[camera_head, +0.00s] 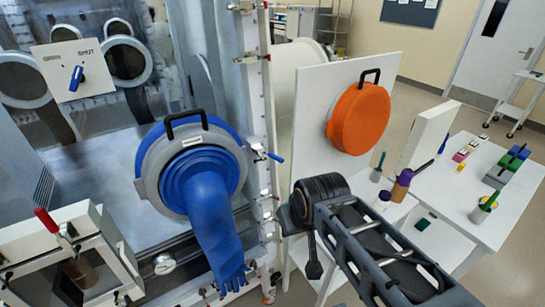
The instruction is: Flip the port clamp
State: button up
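The blue-ringed glove port (205,150) is on the glovebox front, with a long blue glove (212,215) hanging out of it. A black handle (186,118) arches over its grey ring. A small blue lever (272,156) sticks out to the right of the port, by the white post. A red-handled toggle clamp (50,226) stands on the small chamber at the lower left. I cannot tell for certain which of these is the port clamp. My dark arm enters from the lower right and bends right of the port. I cannot make out my gripper's fingers.
An orange round cover (359,118) with a black handle is on a white panel (315,95). A white table (475,205) at the right holds bottles, cups and small blocks. A white plate (98,58) with a blue knob is at the upper left. Floor shows behind the table.

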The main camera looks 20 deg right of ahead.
aim_at(271, 155)
jog(key=k, duration=1.05)
jog(key=u, duration=0.15)
jog(key=i, duration=0.65)
jog(key=u, duration=0.15)
